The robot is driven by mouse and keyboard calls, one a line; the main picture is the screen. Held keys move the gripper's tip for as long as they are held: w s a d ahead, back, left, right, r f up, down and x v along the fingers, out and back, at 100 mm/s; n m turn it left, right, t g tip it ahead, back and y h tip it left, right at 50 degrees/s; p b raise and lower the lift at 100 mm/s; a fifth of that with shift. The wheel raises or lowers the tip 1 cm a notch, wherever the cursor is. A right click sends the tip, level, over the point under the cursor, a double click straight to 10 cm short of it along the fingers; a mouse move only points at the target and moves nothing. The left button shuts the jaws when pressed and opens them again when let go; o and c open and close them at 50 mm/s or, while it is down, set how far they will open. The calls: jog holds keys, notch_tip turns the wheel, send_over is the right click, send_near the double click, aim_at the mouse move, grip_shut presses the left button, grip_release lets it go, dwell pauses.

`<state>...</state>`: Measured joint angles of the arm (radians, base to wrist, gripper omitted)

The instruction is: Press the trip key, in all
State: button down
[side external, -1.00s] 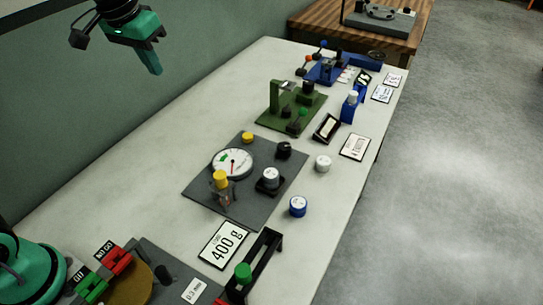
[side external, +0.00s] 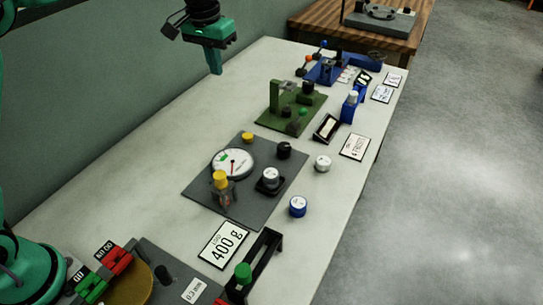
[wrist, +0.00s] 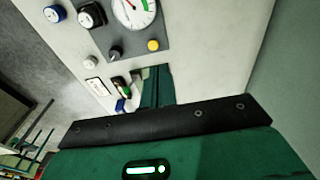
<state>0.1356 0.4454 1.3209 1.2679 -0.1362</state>
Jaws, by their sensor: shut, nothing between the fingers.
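My gripper (side external: 215,70) is shut and empty, pointing down above the bench, up and left of the green station. Its green fingers (wrist: 156,86) also show in the wrist view. No part is labelled trip key, so I cannot tell which one it is. A grey plate (side external: 202,190) carries a dial gauge (side external: 233,163), a yellow round button (side external: 247,137), a black knob (side external: 284,149), a yellow-capped post (side external: 220,179) and a white-topped weight on a black holder (side external: 268,187). The yellow button also shows in the wrist view (wrist: 153,45). My gripper touches none of these.
A green station (side external: 275,98) and a blue station (side external: 325,70) stand farther along the bench. Loose weights, blue (side external: 298,206) and white (side external: 323,163), lie near the right edge. A 400 g card (side external: 222,245) lies in front. The left strip of bench is clear.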

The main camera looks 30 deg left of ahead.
jog(key=g, duration=0.1)
send_over(247, 136)
notch_tip(247, 136, down, 8)
jog(key=shift+r, duration=0.15)
jog(key=shift+w, duration=0.1)
jog(key=shift+a, duration=0.1)
notch_tip(247, 136, down, 14)
dwell(0.9)
jog(key=shift+f, duration=1.2)
jog(key=shift+r, duration=0.15)
notch_tip(247, 136, up, 15)
jog(key=shift+w, duration=0.2)
